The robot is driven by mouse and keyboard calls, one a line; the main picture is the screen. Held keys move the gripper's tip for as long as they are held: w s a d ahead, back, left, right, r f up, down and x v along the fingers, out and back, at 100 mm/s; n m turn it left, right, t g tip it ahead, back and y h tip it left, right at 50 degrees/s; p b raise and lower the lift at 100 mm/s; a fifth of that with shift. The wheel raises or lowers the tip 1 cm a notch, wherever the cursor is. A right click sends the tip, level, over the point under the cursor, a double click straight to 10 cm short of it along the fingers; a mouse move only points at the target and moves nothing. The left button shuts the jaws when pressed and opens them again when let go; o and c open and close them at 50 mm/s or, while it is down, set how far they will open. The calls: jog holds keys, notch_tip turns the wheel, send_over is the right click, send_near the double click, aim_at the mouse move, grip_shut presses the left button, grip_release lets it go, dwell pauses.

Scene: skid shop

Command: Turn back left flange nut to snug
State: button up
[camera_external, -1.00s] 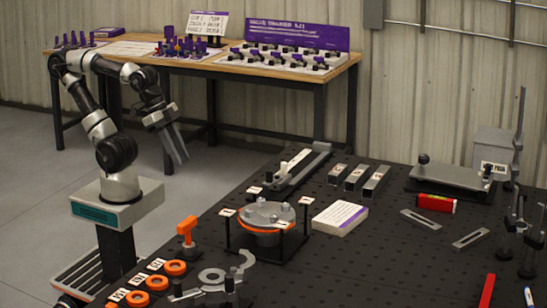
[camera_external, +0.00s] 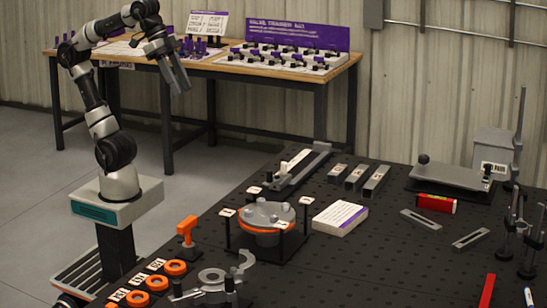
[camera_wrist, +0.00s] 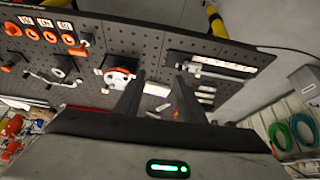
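The round grey flange (camera_external: 268,213) with an orange ring under its top plate sits in a black stand with small white labels on its corner posts, on the dark perforated table. Bolt heads or nuts show on its top, too small to tell how tight they are. The flange also shows in the wrist view (camera_wrist: 118,77), left of my fingers. My gripper (camera_external: 181,88) is raised in the air, left of and well away from the flange. In the wrist view my gripper (camera_wrist: 160,80) has its two fingers apart with nothing held between them.
An orange T-shaped tool (camera_external: 187,231) stands left of the flange, near several orange rings (camera_external: 157,283). A grey hook-ended wrench (camera_external: 240,268) lies in front. A white card block (camera_external: 340,218) lies to the right. A wooden bench (camera_external: 230,68) stands behind my arm.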

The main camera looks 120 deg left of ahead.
jog(key=w+d+r+n+g+p, duration=0.1)
jog(key=w+r+p, duration=0.2)
jog(key=w, duration=0.4)
jog(key=w+d+r+n+p, duration=0.1)
jog(key=w+d+r+p, duration=0.1)
jog(key=w+p, duration=0.3)
jog(key=n+y+p, duration=0.2)
jog(key=n+p, duration=0.2)
jog(key=p, duration=0.6)
send_over(283, 204)
jog(key=s+d, duration=0.4)
jog(key=s, duration=0.3)
notch_tip(283, 204, down, 11)
jog(key=shift+g, duration=0.3)
jog(key=x, duration=0.6)
jog(key=p+x, duration=0.1)
jog(key=x, duration=1)
jog(key=shift+w+a+f, duration=0.25)
jog(key=shift+a+f, duration=0.05)
jog(key=shift+a, duration=0.05)
jog(key=c, duration=0.9)
jog(key=shift+m, duration=0.3)
grip_shut()
